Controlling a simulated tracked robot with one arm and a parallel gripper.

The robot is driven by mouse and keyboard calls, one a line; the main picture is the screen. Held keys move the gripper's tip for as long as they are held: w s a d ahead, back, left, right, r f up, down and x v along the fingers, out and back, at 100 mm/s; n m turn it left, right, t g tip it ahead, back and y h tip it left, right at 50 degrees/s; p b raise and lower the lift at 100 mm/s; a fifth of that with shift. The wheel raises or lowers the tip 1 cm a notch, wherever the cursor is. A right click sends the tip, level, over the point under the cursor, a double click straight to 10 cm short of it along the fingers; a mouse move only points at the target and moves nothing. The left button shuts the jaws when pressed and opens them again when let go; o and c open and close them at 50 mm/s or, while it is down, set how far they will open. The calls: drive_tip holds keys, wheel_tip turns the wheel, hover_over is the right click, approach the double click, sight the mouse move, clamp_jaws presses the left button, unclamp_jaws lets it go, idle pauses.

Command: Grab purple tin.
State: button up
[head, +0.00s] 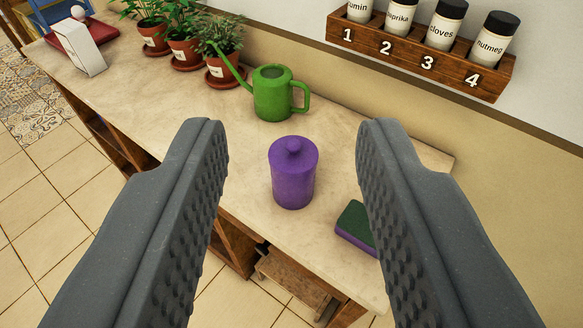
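The purple tin (292,180) is a cylinder with a knobbed lid. It stands upright on the pale shelf top (228,118), near the middle of the head view. My gripper (292,140) is open, with one grey ridged finger to the left of the tin and one to the right in the picture. Clear gaps show between the tin and both fingers. Nothing is between the fingertips that I can see touching them. The tin appears beyond the fingers; the exact distance is hard to tell.
A green watering can (273,95) stands behind the tin. A green and purple sponge (356,230) lies to its right, partly hidden by the right finger. Potted plants (184,52) stand at the back left. A wooden spice rack (420,52) hangs on the wall.

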sight(289, 177)
drive_tip(key=o, duration=0.5)
drive_tip(key=shift+w+f, duration=0.1)
drive_tip(key=shift+w, duration=0.05)
drive_tip(key=o, duration=0.7)
drive_tip(key=w+f, duration=0.1)
drive_tip(key=w+a+f+p, duration=0.1)
drive_tip(key=w+p, duration=0.1)
drive_tip(key=shift+w+a+f, duration=0.25)
drive_tip(key=shift+f, duration=0.15)
drive_tip(key=w+f+p, duration=0.2)
drive_tip(key=w+f, duration=0.3)
drive_tip(key=f, duration=0.3)
drive_tip(key=w+f+m+g+h+p, duration=0.1)
drive_tip(key=w+f+p, duration=0.2)
drive_tip(key=w+f, duration=0.2)
drive_tip(key=w+d+f+g+p, duration=0.1)
drive_tip(key=w+f+p, duration=0.2)
drive_tip(key=f, duration=0.8)
drive_tip(key=shift+w+f+h, duration=0.25)
drive_tip(key=shift+w+h, duration=0.05)
drive_tip(key=shift+w, duration=0.7)
drive_tip(key=shift+b+x, duration=1)
drive_tip(key=shift+x, duration=2.05)
drive_tip(key=shift+w, duration=0.15)
